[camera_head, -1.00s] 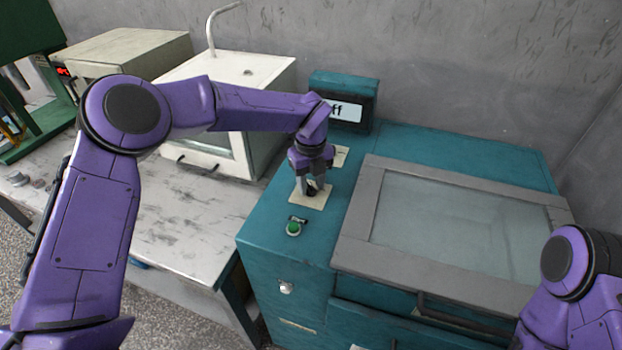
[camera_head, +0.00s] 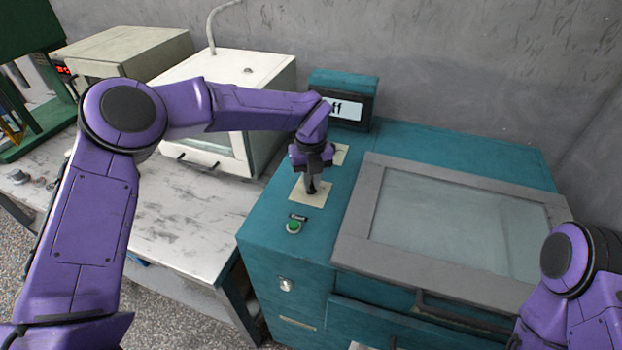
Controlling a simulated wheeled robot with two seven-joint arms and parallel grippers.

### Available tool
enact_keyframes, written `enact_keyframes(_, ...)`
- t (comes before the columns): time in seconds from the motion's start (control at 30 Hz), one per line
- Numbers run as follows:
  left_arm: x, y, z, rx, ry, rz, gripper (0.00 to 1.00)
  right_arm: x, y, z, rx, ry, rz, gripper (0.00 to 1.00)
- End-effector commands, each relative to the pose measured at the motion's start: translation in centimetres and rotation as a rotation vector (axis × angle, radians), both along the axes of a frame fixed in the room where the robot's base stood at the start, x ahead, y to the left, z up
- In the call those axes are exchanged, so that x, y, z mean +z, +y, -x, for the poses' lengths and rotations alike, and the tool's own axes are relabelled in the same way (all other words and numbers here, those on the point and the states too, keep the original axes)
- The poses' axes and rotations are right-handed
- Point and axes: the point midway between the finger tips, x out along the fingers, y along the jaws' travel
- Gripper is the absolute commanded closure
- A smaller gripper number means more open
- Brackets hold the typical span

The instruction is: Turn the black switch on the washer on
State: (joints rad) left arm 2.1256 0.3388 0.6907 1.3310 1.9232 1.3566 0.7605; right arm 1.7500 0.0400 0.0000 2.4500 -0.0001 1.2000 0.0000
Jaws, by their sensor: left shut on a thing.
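The washer (camera_head: 455,137) is a teal cabinet with a grey-framed glass lid on its top. Its small display (camera_head: 346,109) at the back shows "ff", with the left part covered by my arm. The black switch (camera_head: 312,190) sits on a cream plate (camera_head: 299,196) left of the lid and is mostly hidden by the fingers. My left gripper (camera_head: 311,184) points down over this plate and is shut on the black switch. Only part of my right arm shows at the lower right; its gripper is out of the frame.
A green button (camera_head: 293,227) sits on the washer top in front of the switch plate. Another cream plate (camera_head: 341,154) lies behind the gripper. A white box machine (camera_head: 262,75) stands on the worn table (camera_head: 185,213) to the left.

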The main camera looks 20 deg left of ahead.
Motion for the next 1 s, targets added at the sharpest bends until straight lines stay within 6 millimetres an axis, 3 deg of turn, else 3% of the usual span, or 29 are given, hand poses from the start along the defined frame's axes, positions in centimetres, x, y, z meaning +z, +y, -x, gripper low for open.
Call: enact_keyframes(1.0, 0.3, 0.0, -0.1, -0.955, -0.002, 0.000, 1.00, 3.6, 0.0, 0.0, 0.000, 0.000, 0.000, 1.00)
